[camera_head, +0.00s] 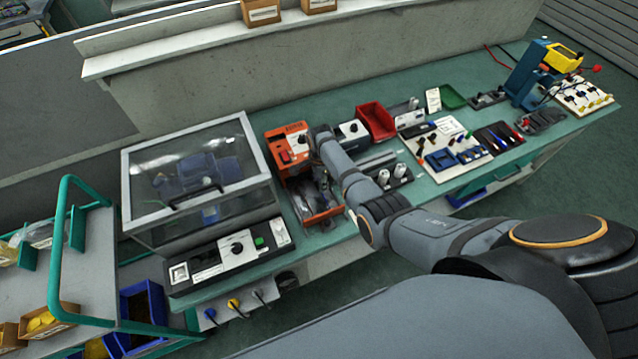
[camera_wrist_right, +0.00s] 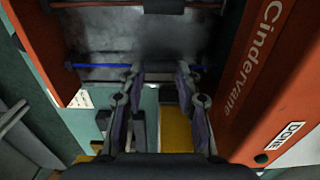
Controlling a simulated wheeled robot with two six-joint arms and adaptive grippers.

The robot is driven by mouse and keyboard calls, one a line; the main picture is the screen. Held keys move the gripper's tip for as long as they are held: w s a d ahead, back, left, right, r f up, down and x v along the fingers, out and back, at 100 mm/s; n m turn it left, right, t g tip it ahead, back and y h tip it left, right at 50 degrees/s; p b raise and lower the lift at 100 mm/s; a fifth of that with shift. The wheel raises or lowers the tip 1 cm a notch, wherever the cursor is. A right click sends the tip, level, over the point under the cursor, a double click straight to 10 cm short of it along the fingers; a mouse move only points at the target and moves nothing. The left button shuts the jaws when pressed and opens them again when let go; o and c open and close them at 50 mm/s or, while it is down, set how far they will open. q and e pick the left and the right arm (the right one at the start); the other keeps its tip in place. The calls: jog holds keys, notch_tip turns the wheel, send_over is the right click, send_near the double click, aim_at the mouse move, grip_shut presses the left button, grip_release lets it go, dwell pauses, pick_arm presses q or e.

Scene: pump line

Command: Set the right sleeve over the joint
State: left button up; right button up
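The orange heater unit (camera_head: 290,143) stands on the bench, and its orange housing (camera_wrist_right: 275,85) fills the right of the right wrist view. A thin blue line, likely the wire with its sleeves, crosses that view; its left stretch (camera_wrist_right: 98,66) and short right stretch (camera_wrist_right: 198,68) show, and the part between is dark. I cannot tell sleeve from wire. My right gripper (camera_wrist_right: 159,72) points at this line with its fingers apart and nothing visibly between them. In the head view it (camera_head: 326,196) is blurred and small inside the orange unit. My left gripper is out of view.
A clear-lidded chamber (camera_head: 195,175) stands left of the orange unit, with a control panel (camera_head: 228,252) in front. A red bin (camera_head: 375,120) and a tool board (camera_head: 448,152) lie to the right. Orange walls flank my right gripper closely.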

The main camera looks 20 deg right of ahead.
jog(key=shift+o, duration=1.8)
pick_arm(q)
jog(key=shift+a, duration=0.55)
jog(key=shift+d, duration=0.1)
pick_arm(e)
notch_tip(320, 180, up, 12)
